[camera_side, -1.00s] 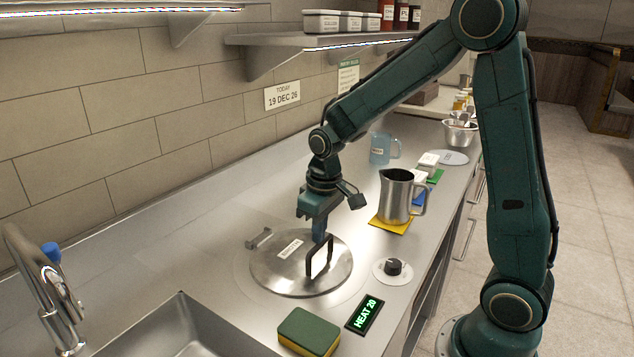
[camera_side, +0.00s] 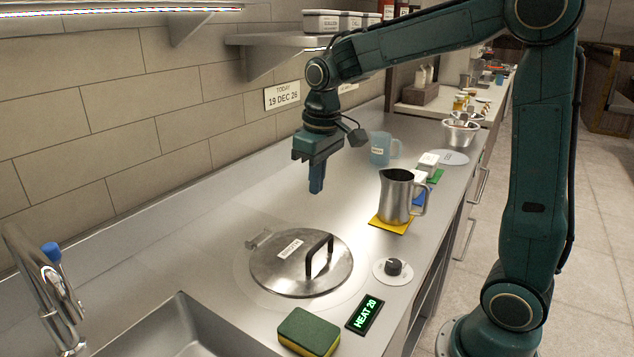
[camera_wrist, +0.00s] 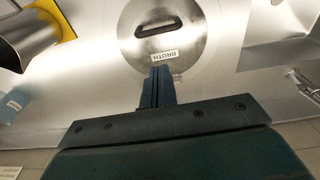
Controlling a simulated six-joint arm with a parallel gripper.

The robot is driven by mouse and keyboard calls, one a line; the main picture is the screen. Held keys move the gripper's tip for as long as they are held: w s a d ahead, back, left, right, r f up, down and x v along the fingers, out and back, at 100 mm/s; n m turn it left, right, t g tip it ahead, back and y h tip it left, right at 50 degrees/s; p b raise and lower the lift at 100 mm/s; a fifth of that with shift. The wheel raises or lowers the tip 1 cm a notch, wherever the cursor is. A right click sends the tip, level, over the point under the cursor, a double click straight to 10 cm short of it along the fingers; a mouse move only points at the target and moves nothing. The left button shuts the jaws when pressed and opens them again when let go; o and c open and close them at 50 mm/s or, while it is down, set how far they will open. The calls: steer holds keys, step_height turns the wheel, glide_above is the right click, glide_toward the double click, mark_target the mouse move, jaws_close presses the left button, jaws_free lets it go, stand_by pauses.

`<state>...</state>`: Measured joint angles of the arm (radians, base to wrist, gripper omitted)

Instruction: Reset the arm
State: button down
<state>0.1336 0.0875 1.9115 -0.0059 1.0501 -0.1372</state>
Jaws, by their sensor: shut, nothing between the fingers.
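My gripper (camera_side: 316,190) hangs above the counter, clear of everything, with its fingers pointing down. Its fingers are shut together with nothing between them, and they also show in the wrist view (camera_wrist: 161,72). Below and to its left lies a round steel lid (camera_side: 272,272) with a black handle and a label, set flat over a well. In the wrist view the lid (camera_wrist: 190,42) lies just beyond the fingertips, and its label reads BROTH.
A steel pitcher (camera_side: 395,197) stands on a yellow mat (camera_side: 379,223). A blue jug (camera_side: 380,149) stands behind. A knob (camera_side: 393,267), a HEAT 20 display (camera_side: 365,314) and a sponge (camera_side: 309,332) lie in front. A sink (camera_side: 190,335) is at lower left; a shelf (camera_side: 270,42) hangs above.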

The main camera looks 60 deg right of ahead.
steer(key=shift+s+r, duration=0.15)
steer(key=shift+r, duration=0.55)
